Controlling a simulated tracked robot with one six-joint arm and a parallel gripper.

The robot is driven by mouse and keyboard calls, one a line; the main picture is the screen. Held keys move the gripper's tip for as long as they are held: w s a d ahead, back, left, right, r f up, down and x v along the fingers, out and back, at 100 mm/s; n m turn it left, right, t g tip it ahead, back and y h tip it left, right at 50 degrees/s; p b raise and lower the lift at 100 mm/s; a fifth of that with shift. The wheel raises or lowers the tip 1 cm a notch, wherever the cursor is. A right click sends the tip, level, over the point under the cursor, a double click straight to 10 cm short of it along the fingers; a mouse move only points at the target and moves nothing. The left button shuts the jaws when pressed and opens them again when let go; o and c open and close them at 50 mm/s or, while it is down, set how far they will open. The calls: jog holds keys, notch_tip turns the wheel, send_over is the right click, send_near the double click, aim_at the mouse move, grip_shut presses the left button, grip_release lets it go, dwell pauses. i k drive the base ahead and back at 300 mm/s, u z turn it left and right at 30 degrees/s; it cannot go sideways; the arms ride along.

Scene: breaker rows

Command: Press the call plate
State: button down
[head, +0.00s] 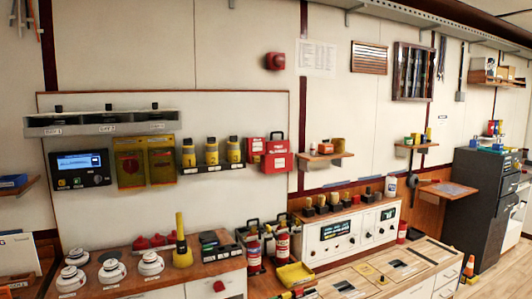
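I cannot tell for sure which thing is the call plate. A small red box (275,61) with a rounded front is fixed high on the wall, left of a paper notice. A dark panel with a lit blue screen (81,171) and small buttons hangs on the left wall board. A red knob-like part (219,286) shows on the front of the left counter. Any writing on these is too small to read. My gripper is not in view.
The left counter (205,268) holds white domed devices (150,264), a yellow lamp-like item (182,242) and dark boxes. Fire extinguishers (253,252) stand by a white console (340,236). A dark cabinet (478,200) and an orange cone (469,267) are at right. Some floor shows there.

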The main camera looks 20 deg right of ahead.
aim_at(256, 146)
jog(key=k, duration=0.65)
jog(key=z, duration=0.55)
jog(key=i, duration=2.2)
jog(key=u, duration=0.8)
jog(key=i, duration=0.6)
jog(key=u, duration=0.35)
